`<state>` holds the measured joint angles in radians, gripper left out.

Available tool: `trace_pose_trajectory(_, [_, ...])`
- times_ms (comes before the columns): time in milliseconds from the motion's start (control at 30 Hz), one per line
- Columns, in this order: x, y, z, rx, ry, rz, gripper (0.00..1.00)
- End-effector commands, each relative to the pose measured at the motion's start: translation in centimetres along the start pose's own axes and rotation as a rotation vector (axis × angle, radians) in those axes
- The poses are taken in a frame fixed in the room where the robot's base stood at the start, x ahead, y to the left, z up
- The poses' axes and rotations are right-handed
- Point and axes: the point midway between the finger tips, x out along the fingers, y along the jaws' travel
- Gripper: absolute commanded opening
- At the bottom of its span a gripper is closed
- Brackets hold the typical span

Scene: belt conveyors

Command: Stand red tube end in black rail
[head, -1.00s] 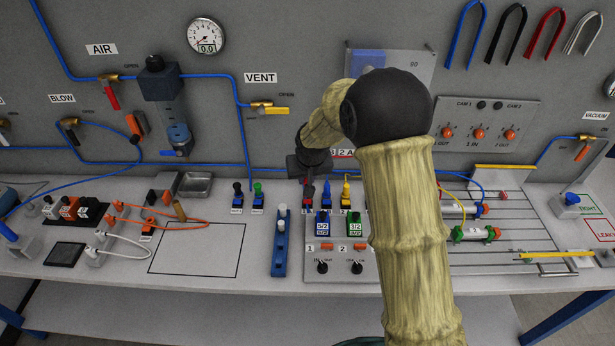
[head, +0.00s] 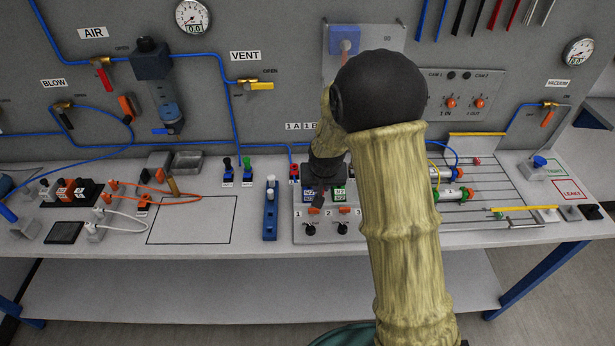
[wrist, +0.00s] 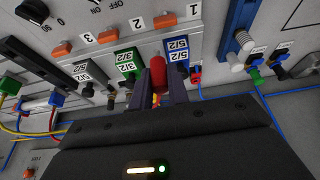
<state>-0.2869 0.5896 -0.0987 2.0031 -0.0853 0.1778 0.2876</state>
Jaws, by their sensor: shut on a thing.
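My gripper (wrist: 158,88) is shut on the red tube end (wrist: 158,73), which stands up between the two fingers in the wrist view. In the head view my gripper (head: 320,196) is over the valve panel, and the tube end is hidden there. Behind the tube end in the wrist view are the blue 5/2 valve (wrist: 182,62) and the green 3/2 valve (wrist: 128,68). A long black bar (wrist: 35,66) at the left of that view may be the black rail. I cannot tell whether the tube end touches a valve.
A blue rail (head: 270,222) with a white knob stands left of the panel. Black-topped (head: 227,172) and green-topped (head: 247,170) fittings stand behind it. Cylinders (head: 452,195) lie right of my arm. An outlined rectangle (head: 190,238) on the bench is clear.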

Motion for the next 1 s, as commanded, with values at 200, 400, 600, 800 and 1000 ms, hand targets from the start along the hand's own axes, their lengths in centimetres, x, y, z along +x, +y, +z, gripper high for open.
trace_pose_trajectory(200, [-0.1,3.9,2.8,0.109,-0.002,0.046,0.0])
trace_pose_trajectory(400, [-0.6,8.0,6.2,0.237,0.007,0.102,0.0])
trace_pose_trajectory(600, [-0.9,9.5,7.4,0.288,0.014,0.124,0.0])
trace_pose_trajectory(800, [-0.9,9.5,7.3,0.286,0.014,0.123,0.0])
trace_pose_trajectory(1000, [-0.9,9.5,7.3,0.286,0.014,0.123,0.0])
